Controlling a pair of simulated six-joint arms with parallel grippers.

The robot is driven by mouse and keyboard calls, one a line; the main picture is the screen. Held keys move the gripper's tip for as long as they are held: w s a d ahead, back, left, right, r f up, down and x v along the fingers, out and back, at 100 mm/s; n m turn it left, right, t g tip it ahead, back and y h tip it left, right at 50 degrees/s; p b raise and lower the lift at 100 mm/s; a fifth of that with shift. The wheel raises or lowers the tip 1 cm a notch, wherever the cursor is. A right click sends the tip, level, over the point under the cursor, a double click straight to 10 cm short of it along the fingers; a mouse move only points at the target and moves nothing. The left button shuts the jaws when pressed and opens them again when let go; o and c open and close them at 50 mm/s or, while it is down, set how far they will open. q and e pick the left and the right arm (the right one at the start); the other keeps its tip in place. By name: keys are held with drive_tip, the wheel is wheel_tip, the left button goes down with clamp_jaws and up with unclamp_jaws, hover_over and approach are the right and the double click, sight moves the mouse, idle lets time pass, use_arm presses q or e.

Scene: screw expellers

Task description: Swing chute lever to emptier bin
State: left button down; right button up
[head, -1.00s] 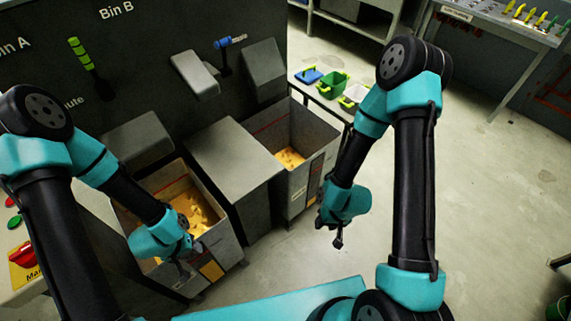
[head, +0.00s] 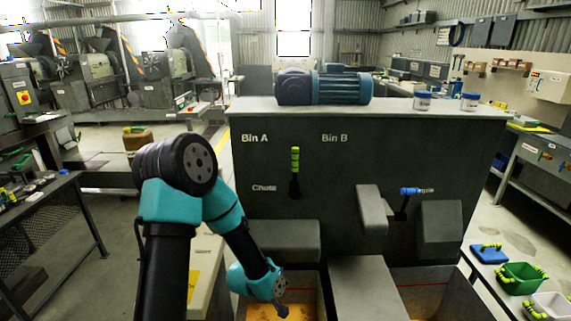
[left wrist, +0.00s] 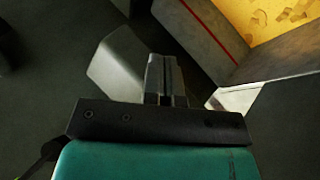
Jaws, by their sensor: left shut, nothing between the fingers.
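The chute lever with a bright green ribbed grip (head: 295,160) stands about upright on the dark panel, between the Bin A and Bin B labels and above right of the word Chute. My left gripper (head: 282,310) is low in front of the panel, over the left bin (head: 317,291), well below and apart from the lever. In the left wrist view its fingers (left wrist: 166,78) are shut and empty. Yellow material (left wrist: 284,22) lies in a bin with a red line there. The right bin (head: 440,285) shows a red line; its contents are mostly cut off. My right gripper is out of view.
A blue-handled lever (head: 409,191) sits on the panel's right, beside grey housings (head: 371,208). A blue motor (head: 324,86) rests on top. Green (head: 523,275) and white (head: 551,307) trays are at right.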

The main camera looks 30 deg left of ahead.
sight(295, 171)
use_arm(q)
drive_tip(key=w+a+r+n+t, duration=0.1)
drive_tip(key=a+r+n+t, duration=0.1)
drive_tip(key=r, duration=0.9)
drive_tip(key=w+a+r+n+t+y, duration=0.1)
drive_tip(key=a+r, duration=0.5)
drive_tip(key=r, duration=0.6)
drive_tip(key=w+a+r+n+t, duration=0.2)
drive_tip(key=a+r+n+t, duration=0.2)
drive_tip(key=r, duration=0.7)
drive_tip(key=n+t, duration=0.1)
drive_tip(key=t, duration=0.1)
drive_tip(key=shift+w+r+t, duration=0.2)
drive_tip(key=shift+w+t, duration=0.05)
drive_tip(key=shift+t, duration=0.05)
drive_tip(key=shift+d, duration=0.1)
drive_tip(key=w+d, duration=0.4)
drive_tip(key=w, duration=0.8)
drive_tip(key=shift+w, duration=0.25)
